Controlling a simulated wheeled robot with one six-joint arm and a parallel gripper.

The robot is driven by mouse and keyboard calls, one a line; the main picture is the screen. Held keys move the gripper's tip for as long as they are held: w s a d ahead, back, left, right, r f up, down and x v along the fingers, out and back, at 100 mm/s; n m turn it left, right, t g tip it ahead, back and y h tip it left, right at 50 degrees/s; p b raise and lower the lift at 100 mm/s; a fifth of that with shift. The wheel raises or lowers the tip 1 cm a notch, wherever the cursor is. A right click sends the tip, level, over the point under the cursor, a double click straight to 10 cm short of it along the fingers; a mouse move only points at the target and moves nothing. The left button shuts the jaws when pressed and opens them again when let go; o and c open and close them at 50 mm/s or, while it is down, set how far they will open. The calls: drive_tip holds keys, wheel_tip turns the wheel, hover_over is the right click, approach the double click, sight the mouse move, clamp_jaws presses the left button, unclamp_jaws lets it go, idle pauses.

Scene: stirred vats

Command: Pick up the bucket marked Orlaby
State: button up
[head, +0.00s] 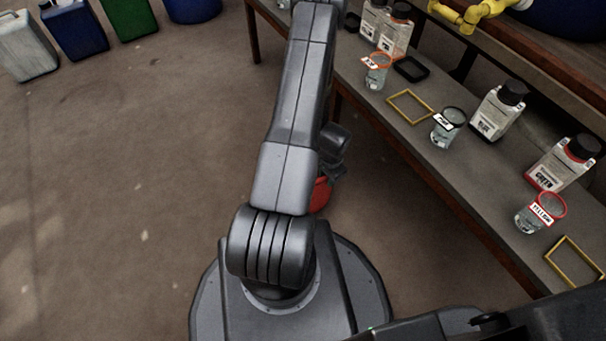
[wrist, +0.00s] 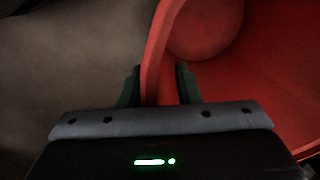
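A red bucket (wrist: 240,75) fills the right of the wrist view, seen from above into its inside. Its rim (wrist: 153,62) runs down between the two dark green fingers of my gripper (wrist: 158,84). The fingers stand apart, one outside the wall and one inside, with some room between the inner finger and the wall. In the head view a small part of a red thing (head: 320,195), likely the same bucket, shows beside my arm, which hides the rest. No marking can be read on it.
A long bench (head: 400,140) on the right holds labelled bottles (head: 498,110), small jars (head: 448,127) and yellow frames (head: 411,106). Blue (head: 75,30), green (head: 128,18) and white (head: 27,48) canisters stand at the back left. The floor (head: 130,190) on the left is clear.

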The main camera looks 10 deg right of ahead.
clamp_jaws()
idle(1.4)
